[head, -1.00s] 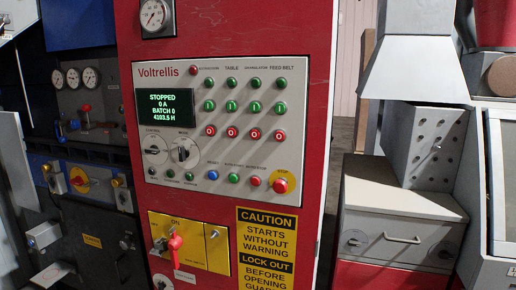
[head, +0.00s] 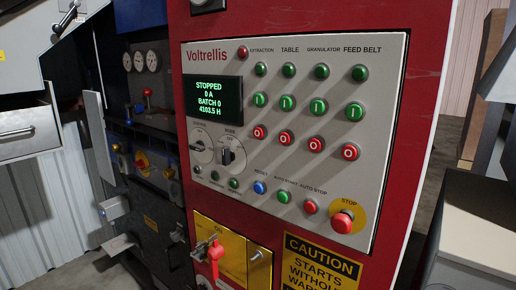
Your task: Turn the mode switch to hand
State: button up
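The mode switch (head: 227,155) is a black rotary knob on a pale round plate, under the label MODE on the grey Voltrellis panel (head: 372,75) in the head view. Its handle stands roughly upright; the position words around it are too small to read. A similar control switch (head: 199,146) sits just left of it. The display (head: 213,100) above them reads STOPPED, 0 A, BATCH 0, 4103.5 H. My gripper is not in view.
A red emergency stop (head: 343,221) sticks out at the panel's lower right. Below is a yellow plate with a red handle (head: 214,252) and a padlock-like fitting. Green and red buttons fill the right side. Dark machinery (head: 150,200) stands left, and a pale cabinet (head: 480,225) right.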

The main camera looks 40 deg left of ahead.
aim_at(228, 154)
jog(key=i, duration=0.2)
jog(key=u, duration=2.4)
jog(key=k, duration=0.15)
jog(key=u, duration=0.85)
jog(key=i, duration=0.5)
